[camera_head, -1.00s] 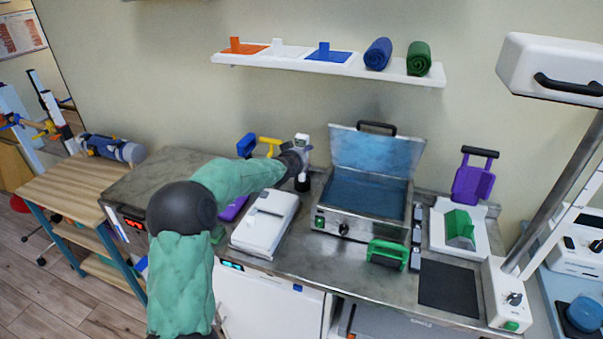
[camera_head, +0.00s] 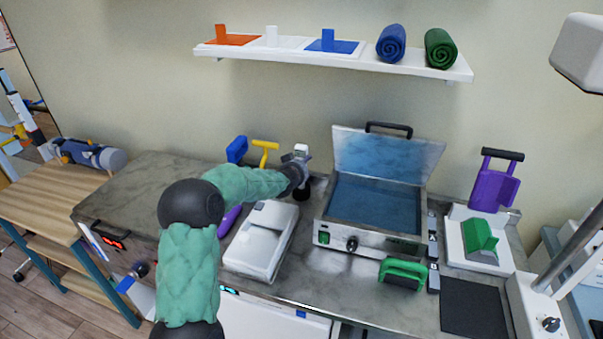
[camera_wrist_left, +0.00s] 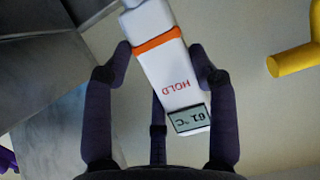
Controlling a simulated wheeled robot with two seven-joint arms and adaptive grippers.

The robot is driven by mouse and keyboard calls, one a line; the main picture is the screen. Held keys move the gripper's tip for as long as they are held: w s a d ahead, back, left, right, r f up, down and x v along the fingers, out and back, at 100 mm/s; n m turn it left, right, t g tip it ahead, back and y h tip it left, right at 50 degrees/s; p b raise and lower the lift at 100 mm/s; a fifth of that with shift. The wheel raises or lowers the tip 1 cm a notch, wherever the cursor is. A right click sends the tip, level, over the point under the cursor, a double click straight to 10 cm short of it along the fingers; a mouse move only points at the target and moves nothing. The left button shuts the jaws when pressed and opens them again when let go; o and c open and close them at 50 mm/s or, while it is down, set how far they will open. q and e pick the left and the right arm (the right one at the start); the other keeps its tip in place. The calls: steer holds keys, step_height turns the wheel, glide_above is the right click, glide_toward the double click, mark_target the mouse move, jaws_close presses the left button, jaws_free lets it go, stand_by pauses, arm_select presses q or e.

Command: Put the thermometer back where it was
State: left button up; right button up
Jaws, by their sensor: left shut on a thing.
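The thermometer is white with an orange band, the word HOLD and a small grey display; it shows upside down in the left wrist view (camera_wrist_left: 165,62). My left gripper (camera_wrist_left: 165,70) is shut on it, with fingers on both sides of its body. In the head view my left gripper (camera_head: 300,166) is at the back of the metal counter, left of the open water bath, and the thermometer's white top (camera_head: 301,149) shows above the fingers. A black piece (camera_head: 301,194) shows below the gripper; whether it touches the thermometer is unclear. My right gripper is not in view.
The open water bath (camera_head: 335,235) stands right of my gripper. A white box device (camera_head: 262,240) lies in front. Blue (camera_head: 236,149) and yellow (camera_head: 265,146) items stand to the left. A wall shelf (camera_head: 420,67) is above. The counter's left part (camera_head: 150,185) is clear.

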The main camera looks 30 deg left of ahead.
arm_select(q)
step_height(320, 180, down, 3)
steer(key=shift+w+r+b, duration=0.15)
steer(key=shift+b, duration=0.15)
steer(key=shift+s+r, duration=0.1)
steer(key=shift+s, duration=0.2)
steer(key=shift+w, duration=0.1)
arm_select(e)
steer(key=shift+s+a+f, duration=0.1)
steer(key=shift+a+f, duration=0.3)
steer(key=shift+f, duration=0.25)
arm_select(q)
steer(key=shift+f, duration=0.2)
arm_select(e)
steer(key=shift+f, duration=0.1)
arm_select(q)
steer(key=o, duration=1.2)
steer(key=shift+o, duration=0.2)
steer(key=shift+r, duration=0.15)
